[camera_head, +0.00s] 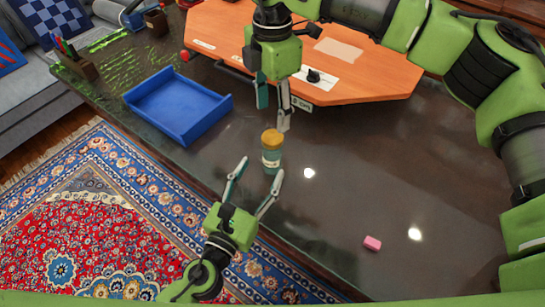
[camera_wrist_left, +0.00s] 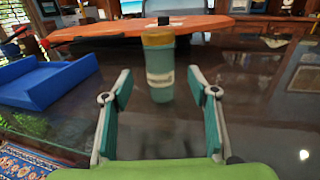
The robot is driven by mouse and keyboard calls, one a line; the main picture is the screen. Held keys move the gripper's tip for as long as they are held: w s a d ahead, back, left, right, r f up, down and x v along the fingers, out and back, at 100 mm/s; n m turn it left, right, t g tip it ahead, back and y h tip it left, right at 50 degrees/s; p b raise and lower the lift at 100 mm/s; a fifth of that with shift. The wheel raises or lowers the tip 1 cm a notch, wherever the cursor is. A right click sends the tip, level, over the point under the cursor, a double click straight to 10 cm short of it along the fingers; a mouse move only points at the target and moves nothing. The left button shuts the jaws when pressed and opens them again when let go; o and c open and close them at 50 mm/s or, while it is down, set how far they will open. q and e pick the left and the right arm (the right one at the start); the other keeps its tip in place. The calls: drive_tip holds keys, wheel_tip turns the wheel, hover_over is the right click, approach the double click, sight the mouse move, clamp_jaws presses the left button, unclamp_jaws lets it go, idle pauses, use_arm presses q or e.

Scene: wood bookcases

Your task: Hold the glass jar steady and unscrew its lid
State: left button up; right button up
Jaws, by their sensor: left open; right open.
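The glass jar (camera_head: 271,160) stands upright on the dark table near its front edge, with a yellow-orange lid (camera_head: 272,139) on top. In the left wrist view the jar (camera_wrist_left: 160,84) is straight ahead, pale teal with a light label, beyond the fingertips. My left gripper (camera_head: 259,172) is open, its fingers pointing at the jar from the front, one towards each side. It also shows open in the left wrist view (camera_wrist_left: 160,82). My right gripper (camera_head: 273,118) points down just above the lid, open and empty, apart from the lid.
A blue tray (camera_head: 180,105) lies left of the jar. An orange board (camera_head: 370,75) with a black knob is behind it. A pink block (camera_head: 372,243) lies at the front right. The dark table (camera_head: 340,170) right of the jar is clear.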

sight(268, 158)
use_arm(q)
drive_tip(key=x, duration=0.8)
clamp_jaws()
